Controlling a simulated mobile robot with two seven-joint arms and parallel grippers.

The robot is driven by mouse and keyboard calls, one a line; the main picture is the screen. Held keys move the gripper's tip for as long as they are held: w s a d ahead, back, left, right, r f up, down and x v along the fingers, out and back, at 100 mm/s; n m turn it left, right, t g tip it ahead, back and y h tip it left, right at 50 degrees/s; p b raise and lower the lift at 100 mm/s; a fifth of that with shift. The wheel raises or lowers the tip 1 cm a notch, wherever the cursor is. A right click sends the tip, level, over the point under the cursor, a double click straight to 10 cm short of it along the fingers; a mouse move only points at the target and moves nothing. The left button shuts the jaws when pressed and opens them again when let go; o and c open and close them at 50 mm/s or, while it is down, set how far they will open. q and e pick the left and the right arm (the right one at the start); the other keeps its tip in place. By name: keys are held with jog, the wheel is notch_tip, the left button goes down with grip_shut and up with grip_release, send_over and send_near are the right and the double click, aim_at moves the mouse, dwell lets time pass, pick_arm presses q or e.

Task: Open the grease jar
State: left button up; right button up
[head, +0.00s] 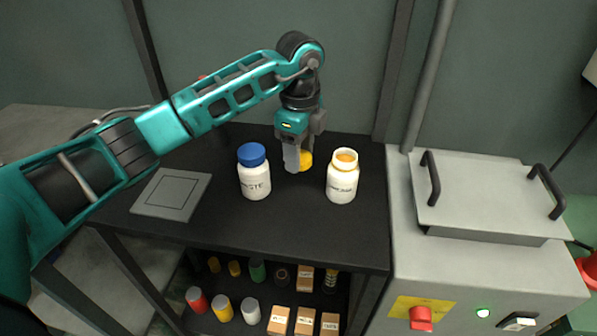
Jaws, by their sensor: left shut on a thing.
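The grease jar (342,180) is a white jar standing upright on the black table top. Its mouth is uncovered and yellowish content shows inside. The lid is partly hidden by the gripper fingers and is apart from the jar. I cannot tell whether the lid touches the table. My right gripper is not in view.
A white jar with a blue lid (254,172) stands left of the gripper. A grey square plate (171,194) lies on the table at left. A shelf below holds several small containers and boxes. A grey machine (470,278) with a handled cover (491,198) stands at right.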

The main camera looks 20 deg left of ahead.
aim_at(299, 182)
pick_arm(q)
notch_tip(299, 182, down, 5)
jog(key=shift+r, duration=0.1)
jog(key=shift+f, duration=0.25)
jog(key=shift+f+b, duration=0.15)
jog(key=shift+b, duration=0.15)
jog(key=o, duration=1.2)
jog(key=shift+c, duration=0.2)
notch_tip(299, 182, up, 12)
jog(key=shift+r+p, duration=0.25)
jog(key=shift+p, duration=0.45)
jog(key=shift+s, duration=0.15)
